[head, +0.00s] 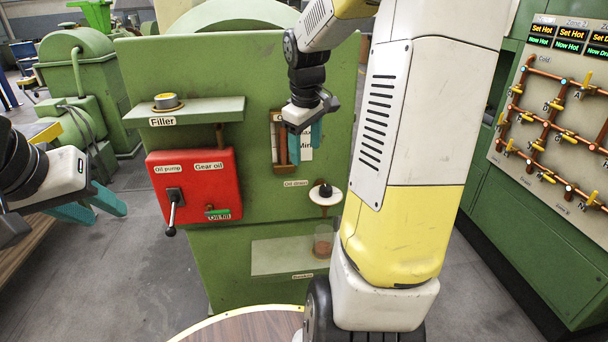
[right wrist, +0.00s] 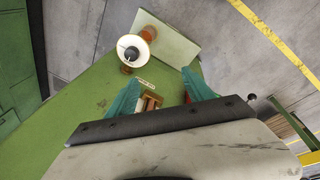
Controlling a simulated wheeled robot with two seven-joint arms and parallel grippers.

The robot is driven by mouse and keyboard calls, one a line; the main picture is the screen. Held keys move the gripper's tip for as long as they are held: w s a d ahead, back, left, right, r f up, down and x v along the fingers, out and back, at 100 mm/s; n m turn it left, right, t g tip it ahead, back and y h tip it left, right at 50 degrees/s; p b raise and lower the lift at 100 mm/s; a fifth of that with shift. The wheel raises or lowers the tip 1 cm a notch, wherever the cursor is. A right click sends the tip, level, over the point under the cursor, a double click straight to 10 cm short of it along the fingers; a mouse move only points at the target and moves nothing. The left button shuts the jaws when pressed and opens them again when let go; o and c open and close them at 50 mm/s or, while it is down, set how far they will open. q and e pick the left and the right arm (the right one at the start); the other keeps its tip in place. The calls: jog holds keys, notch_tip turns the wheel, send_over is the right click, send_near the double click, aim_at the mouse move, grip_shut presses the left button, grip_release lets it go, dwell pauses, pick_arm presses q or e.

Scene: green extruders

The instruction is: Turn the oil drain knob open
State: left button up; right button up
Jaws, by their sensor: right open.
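The oil drain knob (head: 326,190) is a black knob on a white round disc, on the green machine front beside the "Oil drain" label. In the right wrist view the knob (right wrist: 131,53) shows left of centre, beyond the fingertips. My right gripper (head: 305,142) is open and empty, in front of the sight-glass window, above and left of the knob and apart from it. Its teal fingers also show in the right wrist view (right wrist: 160,88). My left gripper (head: 108,214) is open and empty at the far left, away from the machine.
A glass beaker (head: 323,241) stands on the pale lower shelf (head: 280,257) below the knob. A red box (head: 190,192) with a lever is to the left, under the Filler shelf (head: 198,111). My right arm covers the area right of the knob. A pipe panel (head: 555,120) stands far right.

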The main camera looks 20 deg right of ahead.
aim_at(326, 188)
jog(key=w+d+f+n, duration=0.1)
jog(key=w+d+f, duration=0.1)
jog(key=d+f, duration=0.1)
jog(key=w+d+f+g, duration=0.1)
jog(key=w+d+f, duration=0.1)
jog(key=d+f, duration=0.1)
jog(key=w+d+f+n, duration=0.1)
jog(key=w+d+f, duration=0.2)
jog(key=f, duration=0.2)
jog(key=shift+d+f+n+g, duration=0.2)
jog(key=shift+f+n+g, duration=0.05)
jog(key=shift+n+g, duration=0.05)
notch_tip(326, 188, down, 7)
jog(key=shift+w+d+f, duration=0.1)
jog(key=shift+d+f, duration=0.05)
grip_shut()
